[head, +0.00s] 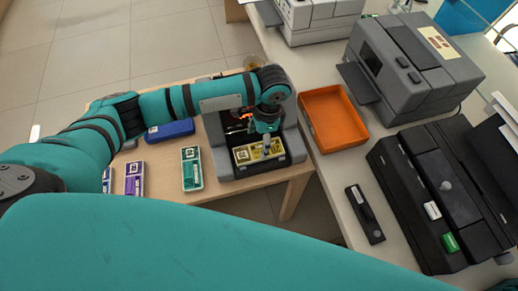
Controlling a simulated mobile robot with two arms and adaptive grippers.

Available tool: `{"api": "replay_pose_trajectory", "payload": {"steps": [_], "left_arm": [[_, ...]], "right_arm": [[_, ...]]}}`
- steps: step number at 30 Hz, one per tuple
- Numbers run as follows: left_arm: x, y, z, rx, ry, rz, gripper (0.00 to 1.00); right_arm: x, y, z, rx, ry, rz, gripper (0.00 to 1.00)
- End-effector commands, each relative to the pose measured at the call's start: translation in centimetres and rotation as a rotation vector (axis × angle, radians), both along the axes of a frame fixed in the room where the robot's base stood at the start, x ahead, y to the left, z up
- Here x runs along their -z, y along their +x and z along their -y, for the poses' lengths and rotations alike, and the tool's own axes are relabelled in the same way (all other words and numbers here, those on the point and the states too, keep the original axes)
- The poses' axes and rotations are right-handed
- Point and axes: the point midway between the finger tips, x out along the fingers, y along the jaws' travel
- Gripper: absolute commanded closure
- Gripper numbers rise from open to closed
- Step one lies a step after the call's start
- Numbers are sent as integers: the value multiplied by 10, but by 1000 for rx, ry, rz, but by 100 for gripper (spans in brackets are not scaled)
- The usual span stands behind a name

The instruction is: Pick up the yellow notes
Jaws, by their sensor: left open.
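The yellow notes (242,155) lie in the front tray of a dark grey machine (221,133) on the wooden table. They look like a yellow bundle with a pale label. My left gripper (267,145) is at the right part of the yellow notes, pointing down over them, and it is open. Its fingers hide part of the bundle, and I cannot tell whether they touch it. My right gripper is out of view.
On the wooden table (215,195) are a green bundle (191,169), a purple bundle (134,179) and a blue case (170,131). To the right, the counter holds an orange tray (334,119), a grey machine (410,65), a black cash drawer (440,190) and a black stapler-like object (364,214).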

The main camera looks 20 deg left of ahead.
Motion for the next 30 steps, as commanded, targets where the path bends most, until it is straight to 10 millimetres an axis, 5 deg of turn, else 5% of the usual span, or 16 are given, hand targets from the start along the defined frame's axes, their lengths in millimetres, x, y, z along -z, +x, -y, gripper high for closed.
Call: {"api": "replay_pose_trajectory", "payload": {"steps": [5,15,23,30], "left_arm": [[10,0,0,0,0,-1,31],[54,2,-2,2,-1,0,31],[57,2,-3,2,0,1,31],[57,2,-3,2,-1,0,62]], "right_arm": [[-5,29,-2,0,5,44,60],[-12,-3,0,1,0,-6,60],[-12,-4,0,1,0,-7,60],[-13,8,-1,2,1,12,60]]}}
